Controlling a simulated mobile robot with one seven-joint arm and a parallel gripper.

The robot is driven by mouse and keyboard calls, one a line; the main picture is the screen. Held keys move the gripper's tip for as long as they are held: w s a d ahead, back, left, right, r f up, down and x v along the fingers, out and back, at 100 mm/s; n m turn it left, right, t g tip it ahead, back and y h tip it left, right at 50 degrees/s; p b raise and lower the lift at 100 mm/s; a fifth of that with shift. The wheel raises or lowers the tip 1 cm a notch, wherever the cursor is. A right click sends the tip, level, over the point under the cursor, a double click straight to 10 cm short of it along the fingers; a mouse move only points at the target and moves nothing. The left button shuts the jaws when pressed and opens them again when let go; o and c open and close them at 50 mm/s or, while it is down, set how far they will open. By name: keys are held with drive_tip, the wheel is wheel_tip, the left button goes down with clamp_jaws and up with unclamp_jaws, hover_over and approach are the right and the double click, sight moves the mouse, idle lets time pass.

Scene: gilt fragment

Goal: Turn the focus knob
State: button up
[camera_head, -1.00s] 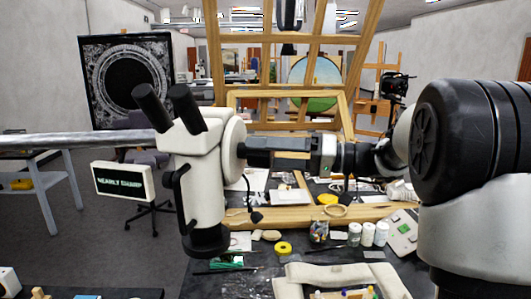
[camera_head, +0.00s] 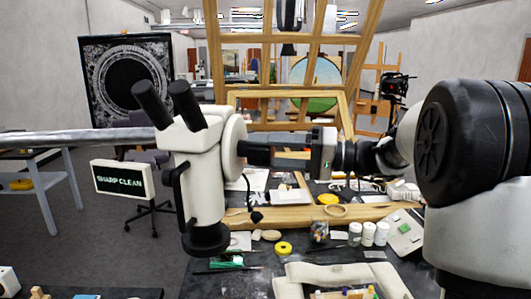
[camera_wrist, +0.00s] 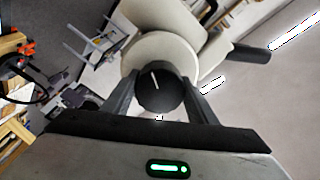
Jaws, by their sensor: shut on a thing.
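The white microscope (camera_head: 198,170) with two black eyepieces hangs from a horizontal metal bar at the left of the head view. Its round white side housing (camera_head: 234,145) faces my gripper. My gripper (camera_head: 248,150) reaches in from the right, its fingers at the housing. In the wrist view, the black focus knob (camera_wrist: 160,90) with a white index line sits between the two fingers of my gripper (camera_wrist: 161,96), which are shut on it. The line leans a little left of upright. A small sign (camera_head: 119,179) reads "SHARP CLEAN".
A dark worktable (camera_head: 330,262) below holds jars, yellow tape (camera_head: 284,248), a light padded frame (camera_head: 325,277) and small tools. A wooden easel frame (camera_head: 290,95) stands behind my arm. Open floor lies at the left.

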drive_tip(key=o, duration=1.1)
drive_tip(key=shift+c, duration=0.2)
drive_tip(key=b+v, duration=0.2)
drive_tip(key=v, duration=1.5)
drive_tip(key=shift+d, duration=0.2)
drive_tip(key=shift+f, duration=0.1)
